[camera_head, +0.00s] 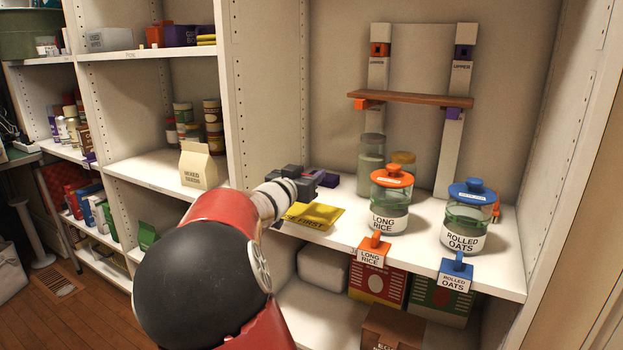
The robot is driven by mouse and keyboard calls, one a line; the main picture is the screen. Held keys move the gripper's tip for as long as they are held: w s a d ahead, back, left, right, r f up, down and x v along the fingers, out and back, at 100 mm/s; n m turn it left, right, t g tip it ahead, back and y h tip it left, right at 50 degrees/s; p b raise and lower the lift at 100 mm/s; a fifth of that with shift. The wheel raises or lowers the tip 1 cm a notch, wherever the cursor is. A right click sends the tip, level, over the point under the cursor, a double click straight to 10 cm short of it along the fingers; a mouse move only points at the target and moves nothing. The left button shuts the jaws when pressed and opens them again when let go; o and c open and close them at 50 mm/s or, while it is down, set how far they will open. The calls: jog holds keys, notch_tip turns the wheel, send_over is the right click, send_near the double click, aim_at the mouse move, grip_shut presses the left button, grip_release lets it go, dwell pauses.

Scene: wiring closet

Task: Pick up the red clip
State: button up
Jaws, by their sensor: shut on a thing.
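My gripper (318,178) is over the shelf at the left of the right-hand bay, above a yellow packet (314,216). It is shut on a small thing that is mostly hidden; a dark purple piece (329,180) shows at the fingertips. No clearly red clip shows in my gripper. An orange-red clip (375,243) sits on the shelf's front edge, holding a "LONG RICE" label. Another orange-red piece (363,103) is on the left upright below the wooden board, and one more (496,207) is partly hidden behind the blue-lidded jar.
The shelf (345,235) holds an orange-lidded rice jar (390,200) and a blue-lidded oats jar (466,215) right of my gripper. Plain jars (371,165) stand behind. A wooden board (410,98) spans two uprights. A divider wall (238,120) stands left of my gripper.

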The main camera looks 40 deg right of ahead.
jog(key=p+v, duration=0.2)
jog(key=v, duration=1.5)
jog(key=shift+w+a, duration=0.2)
jog(key=shift+a, duration=0.05)
